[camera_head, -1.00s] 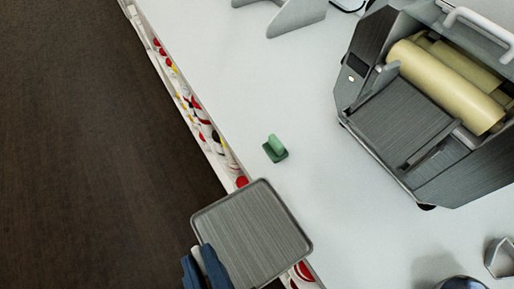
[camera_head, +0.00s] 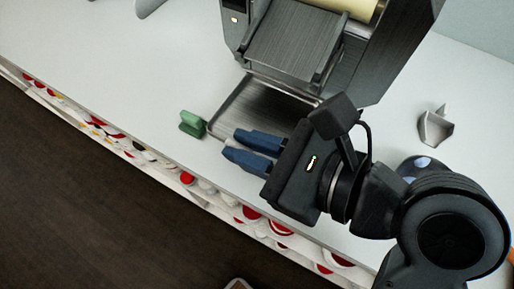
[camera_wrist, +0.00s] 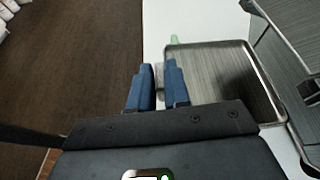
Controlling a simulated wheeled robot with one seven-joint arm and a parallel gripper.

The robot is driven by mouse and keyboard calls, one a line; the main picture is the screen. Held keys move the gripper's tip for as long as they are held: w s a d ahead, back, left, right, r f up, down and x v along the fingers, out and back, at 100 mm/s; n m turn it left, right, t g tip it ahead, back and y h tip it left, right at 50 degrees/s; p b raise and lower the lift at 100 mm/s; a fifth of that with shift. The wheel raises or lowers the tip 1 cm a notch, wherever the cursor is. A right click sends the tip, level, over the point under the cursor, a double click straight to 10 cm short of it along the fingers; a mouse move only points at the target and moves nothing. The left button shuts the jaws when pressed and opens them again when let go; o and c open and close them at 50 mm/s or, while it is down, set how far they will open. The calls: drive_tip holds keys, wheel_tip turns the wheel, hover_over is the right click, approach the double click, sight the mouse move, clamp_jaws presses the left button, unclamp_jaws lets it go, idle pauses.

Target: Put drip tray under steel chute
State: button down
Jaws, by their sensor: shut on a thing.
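The drip tray (camera_head: 252,108) is a flat, square grey metal tray with a raised rim. It lies level at the front of the mill, its far part beneath the steel chute (camera_head: 293,48). My gripper (camera_head: 232,143) is shut on a small light tab at the tray's near edge. In the wrist view, the tab sits between the blue fingers (camera_wrist: 158,68), with the tray (camera_wrist: 218,75) to their right. The chute's underside hides the tray's far edge in the head view. I cannot tell whether the tray touches the counter.
A small green block (camera_head: 192,123) stands just left of the tray; it also shows in the wrist view (camera_wrist: 174,40). An angular metal piece (camera_head: 436,128) is on the white counter (camera_head: 140,85) at right. The counter left of the mill is mostly clear.

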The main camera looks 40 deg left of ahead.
drive_tip(key=w, duration=0.3)
drive_tip(key=shift+a+f, duration=0.1)
drive_tip(key=shift+a, duration=0.25)
drive_tip(key=shift+s+f, duration=0.2)
drive_tip(key=shift+f, duration=0.5)
wheel_tip(320, 180, down, 5)
drive_tip(key=shift+r+b, duration=0.2)
drive_tip(key=shift+b, duration=0.2)
drive_tip(key=shift+w+f, duration=0.2)
drive_tip(key=shift+f, duration=0.25)
drive_tip(key=c, duration=1.1)
unclamp_jaws()
drive_tip(key=v, duration=1.2)
drive_tip(key=shift+r+p, duration=0.1)
drive_tip(key=shift+p, duration=0.2)
